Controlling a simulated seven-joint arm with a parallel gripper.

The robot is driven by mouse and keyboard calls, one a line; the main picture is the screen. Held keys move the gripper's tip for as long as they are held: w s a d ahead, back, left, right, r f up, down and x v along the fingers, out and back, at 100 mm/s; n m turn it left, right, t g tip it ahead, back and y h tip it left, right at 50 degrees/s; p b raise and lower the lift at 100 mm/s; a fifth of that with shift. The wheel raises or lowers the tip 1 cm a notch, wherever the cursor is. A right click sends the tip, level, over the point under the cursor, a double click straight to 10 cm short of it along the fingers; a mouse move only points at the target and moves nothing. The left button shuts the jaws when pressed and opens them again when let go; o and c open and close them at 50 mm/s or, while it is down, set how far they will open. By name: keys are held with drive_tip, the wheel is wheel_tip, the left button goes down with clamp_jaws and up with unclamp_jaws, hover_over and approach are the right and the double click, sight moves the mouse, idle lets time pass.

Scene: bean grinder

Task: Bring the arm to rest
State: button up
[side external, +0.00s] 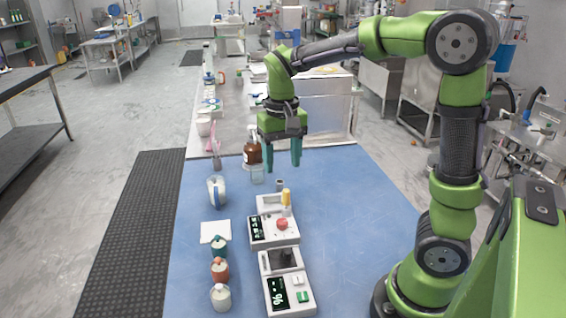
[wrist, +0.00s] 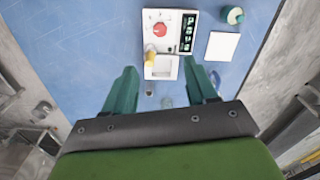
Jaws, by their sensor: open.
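My gripper (side external: 283,165) hangs from my green arm above the blue table (side external: 340,215), fingers pointing down. Its two teal fingers are apart with nothing between them. In the wrist view the open fingers (wrist: 163,97) frame the table, with the device below and ahead of them. The device with a red button (side external: 273,225) stands on the table below my gripper; it also shows in the wrist view (wrist: 165,35). A yellow-topped piece (side external: 286,197) stands on that device.
A second device with a display (side external: 287,283) stands in front. Several small bottles (side external: 220,270), a white square pad (side external: 215,232) and a jug (side external: 216,190) stand to the left. The table's right side is clear.

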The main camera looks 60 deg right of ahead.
drive_tip(key=shift+w, duration=0.1)
drive_tip(key=s+a+r+n+t+y, duration=0.2)
drive_tip(key=s+a+t, duration=0.5)
drive_tip(key=s, duration=0.4)
drive_tip(key=shift+s+a+r+n, duration=0.3)
drive_tip(key=shift+a+r, duration=0.15)
drive_tip(key=shift+r, duration=0.3)
drive_tip(key=shift+c, duration=0.2)
